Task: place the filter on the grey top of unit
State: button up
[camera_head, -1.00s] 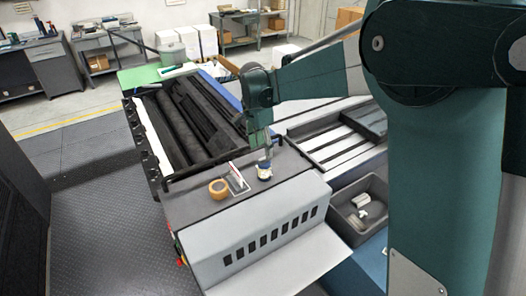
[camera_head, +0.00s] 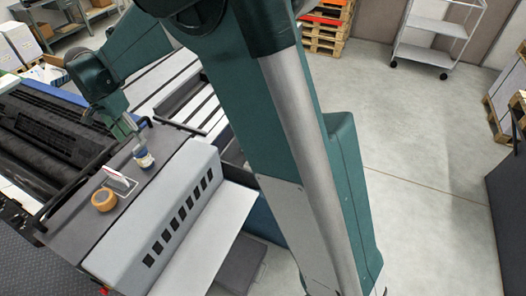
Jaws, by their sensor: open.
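A small pale cylinder with a bluish band, which looks like the filter (camera_head: 144,159), stands upright on the dark grey top (camera_head: 68,224) of the unit, near its back right part. My gripper (camera_head: 137,141) is open right above and beside it, pointing down. The fingertips are small in this view, and I cannot tell whether they touch the filter.
An orange tape roll (camera_head: 104,199) and a small red and white card stand (camera_head: 119,181) are left of the filter on the same top. A black rail (camera_head: 75,188) runs along the back edge. Open floor (camera_head: 430,150) lies at right.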

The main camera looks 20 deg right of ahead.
jog(key=s+d+r+n+t, duration=0.1)
jog(key=s+d+r, duration=0.3)
jog(key=d, duration=0.4)
jog(key=s+d+r+n+t+y, duration=0.1)
jog(key=s+d+r+n, duration=0.1)
jog(key=s+d+r, duration=0.35)
jog(key=s+d+r+n, duration=0.1)
jog(key=s+d+r, duration=0.2)
jog(key=d, duration=0.7)
jog(key=s+d+f+n+t, duration=0.2)
jog(key=s+d, duration=0.6)
jog(key=s, duration=0.2)
jog(key=s+d+f+n+t, duration=0.2)
jog(key=s+d, duration=0.6)
jog(key=s, duration=0.3)
jog(key=shift+s+d+f+n, duration=0.2)
jog(key=shift+s+d+n, duration=0.05)
jog(key=shift+d+n, duration=0.15)
